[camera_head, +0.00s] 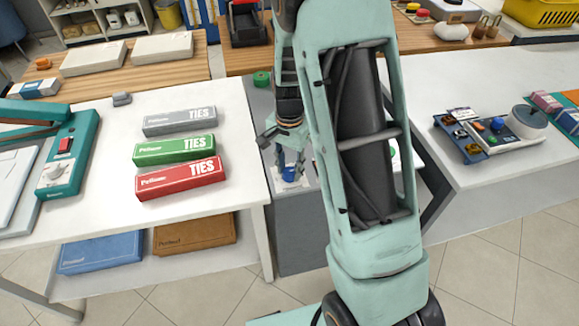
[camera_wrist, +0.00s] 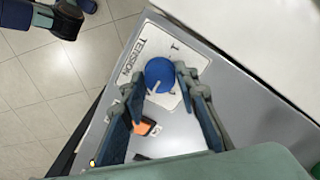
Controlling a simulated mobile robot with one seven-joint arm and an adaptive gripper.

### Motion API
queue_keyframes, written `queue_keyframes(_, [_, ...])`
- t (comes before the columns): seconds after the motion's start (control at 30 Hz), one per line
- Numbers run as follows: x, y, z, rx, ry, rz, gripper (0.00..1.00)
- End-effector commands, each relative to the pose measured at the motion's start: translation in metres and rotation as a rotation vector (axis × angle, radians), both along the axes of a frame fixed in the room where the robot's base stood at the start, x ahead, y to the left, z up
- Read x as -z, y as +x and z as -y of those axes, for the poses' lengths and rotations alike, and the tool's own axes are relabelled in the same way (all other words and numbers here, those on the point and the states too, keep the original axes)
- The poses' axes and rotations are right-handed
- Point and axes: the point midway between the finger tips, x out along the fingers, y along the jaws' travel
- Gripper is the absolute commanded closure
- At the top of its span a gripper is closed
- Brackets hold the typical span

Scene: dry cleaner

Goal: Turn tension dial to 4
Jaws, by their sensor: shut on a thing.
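The tension dial (camera_wrist: 159,74) is a round blue knob with a pale pointer line on a white plate (camera_wrist: 188,52) marked TENSION. In the wrist view the pointer runs toward the lower left of the knob. Small marks stand around the knob, but most are too small or covered to read. My gripper (camera_wrist: 160,76) has one finger on each side of the dial and is shut on it. In the head view the dial (camera_head: 289,174) shows as a small blue spot under my gripper (camera_head: 290,163); my arm hides much of that machine.
An orange switch (camera_wrist: 146,127) sits beside the dial, close to a finger. White tables flank the grey machine. Red (camera_head: 178,179), green (camera_head: 174,150) and grey (camera_head: 180,120) TIES boxes lie on the left table.

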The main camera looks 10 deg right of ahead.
Motion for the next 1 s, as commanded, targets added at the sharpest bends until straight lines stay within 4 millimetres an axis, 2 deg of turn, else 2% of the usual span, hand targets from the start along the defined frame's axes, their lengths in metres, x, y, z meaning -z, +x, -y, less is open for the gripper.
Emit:
queue_keyframes(0.53, [0.0000, 0.0001, -0.0001, 0.028, 0.001, 0.001, 0.96])
queue_keyframes(0.57, [0.0000, 0.0001, -0.0001, 0.028, 0.001, 0.001, 0.71])
queue_keyframes(0.7, [0.0000, 0.0001, -0.0001, 0.028, 0.000, 0.000, 0.55])
queue_keyframes(1.0, [-0.0008, 0.0001, -0.0001, 0.026, 0.000, 0.000, 0.54])
